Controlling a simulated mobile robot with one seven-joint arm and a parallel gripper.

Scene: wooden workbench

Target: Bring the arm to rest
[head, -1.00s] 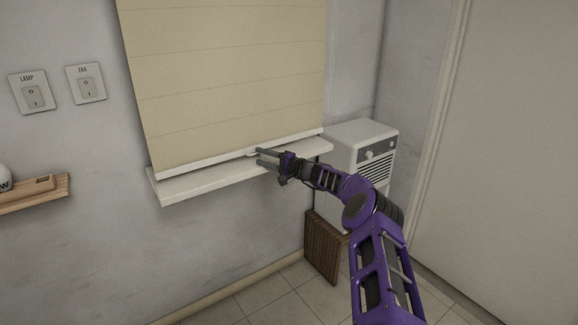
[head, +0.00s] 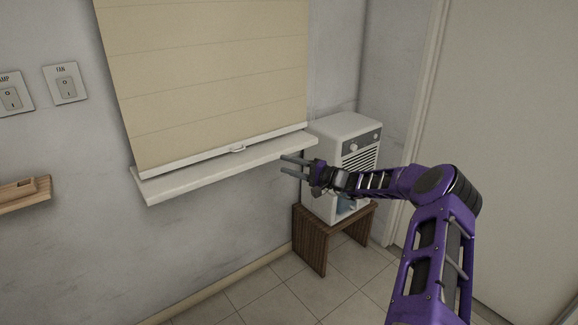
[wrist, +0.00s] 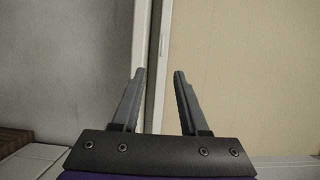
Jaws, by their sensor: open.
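My gripper (head: 284,165) is open and empty. In the head view its two fingers point left, in front of the right end of the white window sill (head: 215,172). The two spread fingers also show in the wrist view (wrist: 160,75), with nothing between them. My purple arm reaches in from the lower right and is bent at the elbow. The beige blind (head: 210,75) hangs down close to the sill. A small white handle (head: 238,148) on its bottom bar is in full view and apart from the fingers.
A white appliance (head: 345,128) with a vent grille stands on a dark wooden stool (head: 312,240), partly behind my arm. Wall switches (head: 66,85) and a wooden shelf (head: 22,193) are at the left. The tiled floor (head: 262,292) in front is clear.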

